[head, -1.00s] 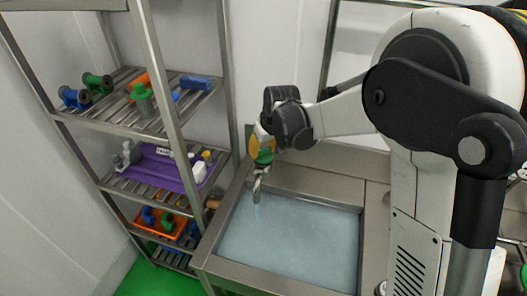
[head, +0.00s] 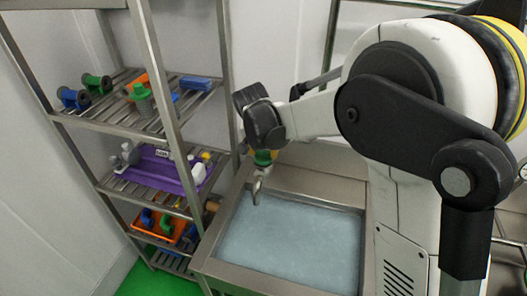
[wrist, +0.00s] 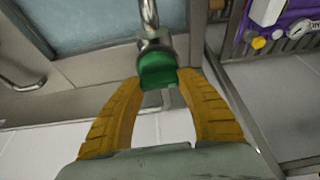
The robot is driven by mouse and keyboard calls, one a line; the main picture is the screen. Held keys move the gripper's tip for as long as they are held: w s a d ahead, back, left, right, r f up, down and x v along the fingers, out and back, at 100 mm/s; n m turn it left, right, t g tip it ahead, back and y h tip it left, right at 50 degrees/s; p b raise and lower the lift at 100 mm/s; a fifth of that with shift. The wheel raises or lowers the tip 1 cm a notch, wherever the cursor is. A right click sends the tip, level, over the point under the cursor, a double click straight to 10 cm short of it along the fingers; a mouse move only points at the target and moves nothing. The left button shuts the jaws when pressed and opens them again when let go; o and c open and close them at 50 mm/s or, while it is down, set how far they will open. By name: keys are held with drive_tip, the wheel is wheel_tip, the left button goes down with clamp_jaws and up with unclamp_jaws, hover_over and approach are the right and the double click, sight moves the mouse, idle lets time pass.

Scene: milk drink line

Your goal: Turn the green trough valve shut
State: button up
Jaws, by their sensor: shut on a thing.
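The green trough valve (wrist: 158,70) sits between the yellow fingertips of my gripper (wrist: 161,80) in the wrist view. The fingers are shut on it from both sides. In the head view a bit of the green valve (head: 263,157) shows under my gripper (head: 261,152), whose wrist hides most of it. The metal spout (head: 257,186) points down over the trough's far left corner. The steel trough (head: 236,270) holds pale blue water. I see no stream below the spout now.
A steel rack (head: 148,48) stands close left of the trough. It carries spools, a purple tray (head: 150,178) with bottles and an orange crate (head: 156,231). The wall is close behind. The space above the water is open.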

idle(0.3)
drive_tip(key=o, duration=1.2)
drive_tip(key=v, duration=1.2)
drive_tip(key=shift+a, duration=0.1)
